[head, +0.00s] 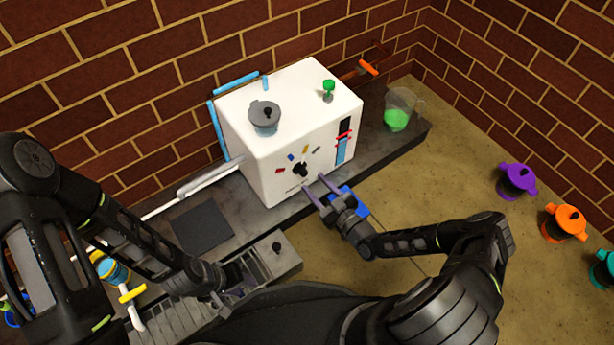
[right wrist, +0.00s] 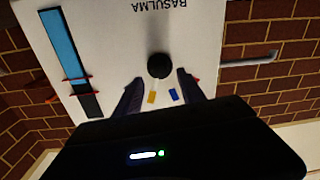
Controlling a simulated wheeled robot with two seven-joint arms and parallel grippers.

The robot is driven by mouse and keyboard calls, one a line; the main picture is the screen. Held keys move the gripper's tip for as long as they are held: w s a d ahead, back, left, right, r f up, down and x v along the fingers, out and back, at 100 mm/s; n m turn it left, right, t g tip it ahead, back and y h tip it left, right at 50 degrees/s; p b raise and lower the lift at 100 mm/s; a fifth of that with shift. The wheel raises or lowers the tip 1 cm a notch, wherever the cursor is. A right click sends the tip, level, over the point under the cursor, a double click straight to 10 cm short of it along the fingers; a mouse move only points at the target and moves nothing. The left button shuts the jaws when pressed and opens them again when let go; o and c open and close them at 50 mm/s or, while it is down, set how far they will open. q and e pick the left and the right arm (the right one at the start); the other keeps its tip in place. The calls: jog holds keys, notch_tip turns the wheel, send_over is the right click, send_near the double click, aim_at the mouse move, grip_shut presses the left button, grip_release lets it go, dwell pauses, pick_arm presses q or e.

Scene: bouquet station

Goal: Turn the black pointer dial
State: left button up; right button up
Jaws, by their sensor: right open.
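The black pointer dial (head: 299,170) is on the front face of the white machine (head: 262,165), with several coloured marks fanned above it. In the right wrist view the round dial (right wrist: 159,66) lies just beyond and between the fingertips, near yellow and blue marks. My right gripper (head: 314,190) is open, its fingers pointing at the machine's front; it also shows in the right wrist view (right wrist: 160,84). I cannot tell whether a finger touches the face; the dial is not gripped. My left gripper (head: 238,279) is low at the left over a grey tray, its fingers unclear.
A grey lidded pot (head: 265,117) and a green knob (head: 328,88) are on top of the machine. A clear beaker of green liquid (head: 396,119) stands to its right. Purple (head: 517,180), orange (head: 565,222) and teal lidded pots stand at far right. Brick walls close the back.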

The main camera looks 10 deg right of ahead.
aim_at(306, 175)
jog(key=b+x, duration=0.1)
jog(key=x, duration=0.4)
grip_shut()
dwell(0.5)
